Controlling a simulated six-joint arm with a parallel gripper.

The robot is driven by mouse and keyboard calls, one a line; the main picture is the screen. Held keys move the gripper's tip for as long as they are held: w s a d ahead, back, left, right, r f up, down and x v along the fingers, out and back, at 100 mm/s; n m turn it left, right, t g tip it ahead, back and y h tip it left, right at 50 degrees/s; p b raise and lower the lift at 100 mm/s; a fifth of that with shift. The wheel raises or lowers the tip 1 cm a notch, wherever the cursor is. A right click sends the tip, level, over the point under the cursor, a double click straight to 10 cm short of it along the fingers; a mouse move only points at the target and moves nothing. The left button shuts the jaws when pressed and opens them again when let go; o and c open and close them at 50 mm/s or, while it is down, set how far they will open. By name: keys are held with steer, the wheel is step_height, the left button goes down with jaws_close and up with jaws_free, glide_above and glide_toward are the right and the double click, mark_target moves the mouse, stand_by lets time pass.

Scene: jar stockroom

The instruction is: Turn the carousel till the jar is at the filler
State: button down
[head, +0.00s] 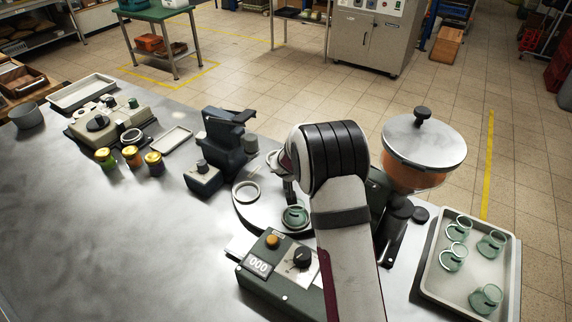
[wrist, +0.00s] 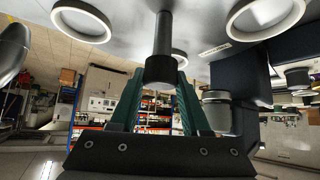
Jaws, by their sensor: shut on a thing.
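The carousel (head: 262,213) is a round grey plate with pale ring seats on the bench. A green glass jar (head: 295,216) stands on its right front part, left of my forearm. The filler (head: 425,150), a lidded hopper with orange contents, stands right of my arm; my arm hides the space between it and the carousel. My gripper (head: 290,190), partly hidden by my wrist, is over the carousel. In the wrist view, its teal fingers (wrist: 160,90) are shut on a dark upright peg (wrist: 163,42) of the carousel. Ring seats (wrist: 82,20) show around the peg.
A control box (head: 280,275) with a knob and a counter reading 000 stands in front of the carousel. A tray (head: 428,270) with several green jars is at right. A dark machine (head: 225,140) stands behind left. The bench's left front (head: 100,240) is clear.

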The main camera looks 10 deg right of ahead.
steer(key=shift+c, duration=1.9)
jaws_free()
steer(key=v, duration=1.6)
